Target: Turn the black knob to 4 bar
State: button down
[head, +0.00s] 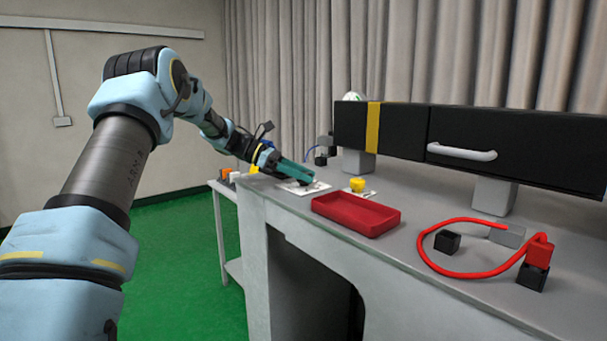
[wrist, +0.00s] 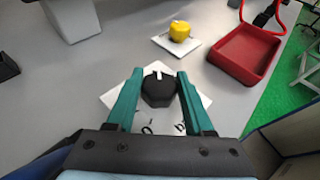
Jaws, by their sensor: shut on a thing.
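The black knob (wrist: 158,87) stands on a white plate (wrist: 198,100) with dark markings in the wrist view. In the head view my gripper (head: 308,178) is low over the same white plate (head: 301,187) at the bench's left end, and the knob is mostly hidden there. The plate's scale is partly covered, and I cannot read the bar value.
A yellow knob (head: 357,185) on its own white plate and a red tray (head: 356,214) are to the right. A red cable (head: 466,275) loops near black blocks. A long black box (head: 480,140) stands along the back. The bench is clear between the tray and cable.

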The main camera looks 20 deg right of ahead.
jog(key=shift+c, duration=1.5)
grip_release()
jog(key=b+v, duration=0.2)
jog(key=v, duration=0.8)
jog(key=shift+a+b, duration=0.1)
jog(key=shift+b, duration=0.25)
jog(key=shift+w+a+r, duration=0.1)
jog(key=shift+w+a, duration=0.05)
jog(key=shift+a, duration=0.05)
